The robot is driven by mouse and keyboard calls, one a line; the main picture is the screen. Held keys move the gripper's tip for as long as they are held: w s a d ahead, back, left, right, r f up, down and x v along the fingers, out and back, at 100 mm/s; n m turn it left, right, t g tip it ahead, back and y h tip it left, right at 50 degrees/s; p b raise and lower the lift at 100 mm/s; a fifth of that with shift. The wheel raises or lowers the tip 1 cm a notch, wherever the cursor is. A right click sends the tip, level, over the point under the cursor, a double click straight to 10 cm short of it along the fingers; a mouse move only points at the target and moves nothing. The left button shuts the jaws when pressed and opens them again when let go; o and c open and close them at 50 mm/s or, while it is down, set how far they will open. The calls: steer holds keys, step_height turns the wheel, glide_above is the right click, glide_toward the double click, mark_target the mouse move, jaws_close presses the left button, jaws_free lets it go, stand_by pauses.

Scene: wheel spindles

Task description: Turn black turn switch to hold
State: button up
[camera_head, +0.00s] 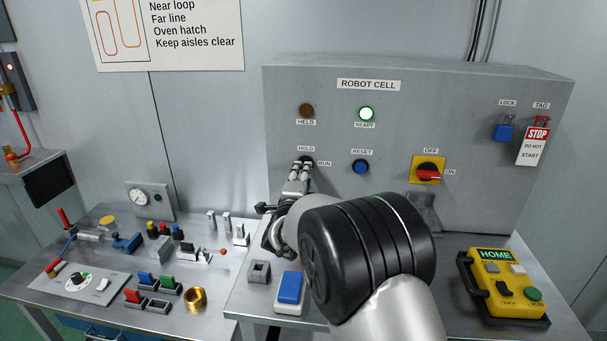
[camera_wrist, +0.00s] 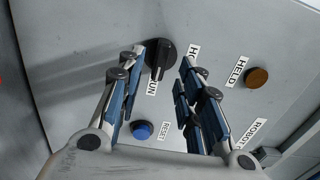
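The black turn switch (camera_wrist: 160,54) is on the front of the grey ROBOT CELL panel (camera_head: 470,140), between the labels HOLD and RUN. In the wrist view its bar points down toward the RUN label (camera_wrist: 152,87); the HOLD label (camera_wrist: 194,52) is to its right. My gripper (camera_wrist: 163,60) is open, with one finger on each side of the switch and visible gaps to it. In the head view my gripper (camera_head: 300,171) is in front of the switch and hides most of it.
The HELD lamp (camera_head: 306,110) is dark and the READY lamp (camera_head: 367,113) glows green. A blue RESET button (camera_head: 360,167) and a red-yellow OFF/ON switch (camera_head: 428,173) are to the right. A yellow pendant (camera_head: 505,287) lies on the bench; small fittings (camera_head: 160,240) crowd the left table.

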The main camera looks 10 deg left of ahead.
steer(key=w, duration=0.3)
steer(key=shift+w+d, duration=0.1)
steer(key=shift+w, duration=0.05)
steer(key=shift+c, duration=0.4)
jaws_close()
